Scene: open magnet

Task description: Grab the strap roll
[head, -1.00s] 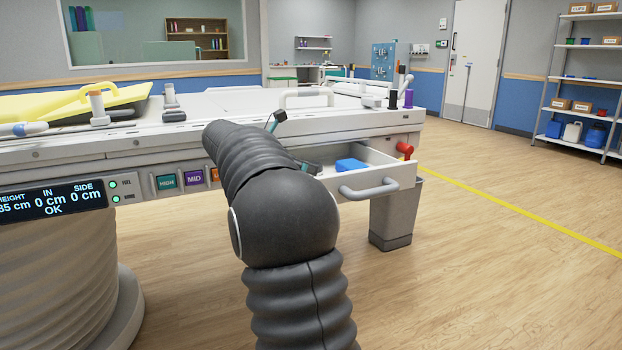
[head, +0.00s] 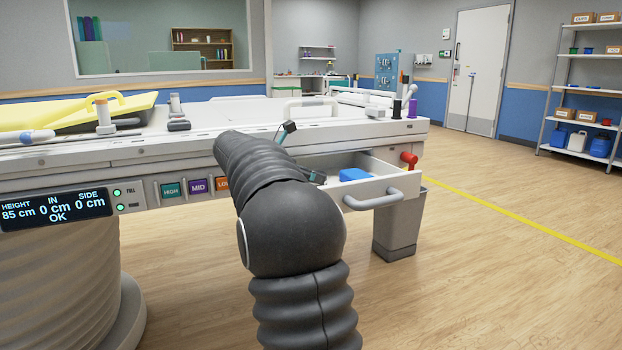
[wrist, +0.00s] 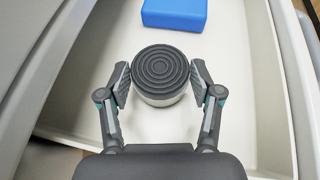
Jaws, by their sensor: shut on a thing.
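The strap roll (wrist: 160,68) shows in the wrist view as a round, dark grey top with concentric rings and a pale side. It sits upright in the open drawer, whose white floor (wrist: 235,90) surrounds it. My gripper (wrist: 160,82) is shut on the roll, with one finger pad against its left side and one against its right. In the head view the open drawer (head: 385,187) shows under the bed's right end. My arm hides the roll there.
A blue block (wrist: 174,12) lies in the drawer beyond the roll; it also shows in the head view (head: 355,174). The drawer walls stand close on both sides. The bed edge (head: 360,135) is above the drawer. Open floor lies to the right.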

